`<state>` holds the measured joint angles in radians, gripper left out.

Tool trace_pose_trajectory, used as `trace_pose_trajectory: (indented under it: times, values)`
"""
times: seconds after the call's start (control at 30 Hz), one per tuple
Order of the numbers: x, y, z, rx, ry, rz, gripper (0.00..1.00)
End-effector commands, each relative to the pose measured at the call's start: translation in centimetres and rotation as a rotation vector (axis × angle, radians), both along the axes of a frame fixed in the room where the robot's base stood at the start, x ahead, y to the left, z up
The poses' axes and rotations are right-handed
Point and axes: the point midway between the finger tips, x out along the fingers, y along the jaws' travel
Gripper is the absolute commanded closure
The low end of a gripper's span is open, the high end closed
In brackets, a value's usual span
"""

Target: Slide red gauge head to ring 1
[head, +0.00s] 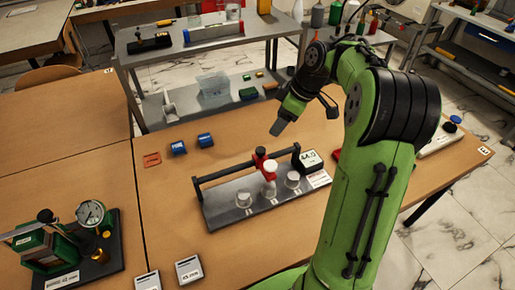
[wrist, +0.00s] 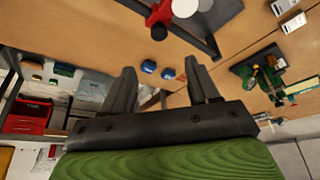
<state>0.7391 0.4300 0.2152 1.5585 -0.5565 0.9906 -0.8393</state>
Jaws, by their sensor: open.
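The red gauge head (head: 261,158) sits on the dark rail (head: 230,175) of the gauge rig, right of the rail's middle. A pale round piece in front of it stands above the middle silver ring (head: 270,189). A left ring (head: 244,200) and a right ring (head: 292,179) stand on the same grey base plate (head: 222,215). I cannot read any ring numbers. My gripper (head: 277,129) is above and behind the rail, apart from the gauge head. In the wrist view, my gripper (wrist: 162,80) is open and empty, with the red gauge head (wrist: 160,14) beyond its fingertips.
A display (head: 309,159) reading about 44.0 stands at the rail's right end. Two blue blocks (head: 190,143) and an orange-red flat piece (head: 152,159) lie behind left. A dial gauge stand (head: 90,215) is at left, with two small white-topped boxes (head: 188,270) in front. Bare tabletop surrounds the rig's left side.

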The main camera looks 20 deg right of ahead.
Motion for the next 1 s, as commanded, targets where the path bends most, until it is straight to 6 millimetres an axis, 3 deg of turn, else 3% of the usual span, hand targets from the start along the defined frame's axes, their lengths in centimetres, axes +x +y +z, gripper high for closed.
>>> trace_pose_trajectory:
  times: [0.03, 0.2, 0.5, 0.87, 1.0]
  values:
    - [0.3, 0.4, -1.7, 0.003, 0.006, 0.001, 0.40]
    - [1.5, 1.6, -5.8, 0.002, 0.007, 0.000, 0.40]
    - [3.3, 3.4, -11.7, 0.001, 0.005, -0.003, 0.40]
    - [3.7, 3.7, -12.7, 0.000, 0.004, -0.004, 0.40]
    - [3.7, 3.7, -12.7, 0.000, 0.004, -0.004, 0.57]
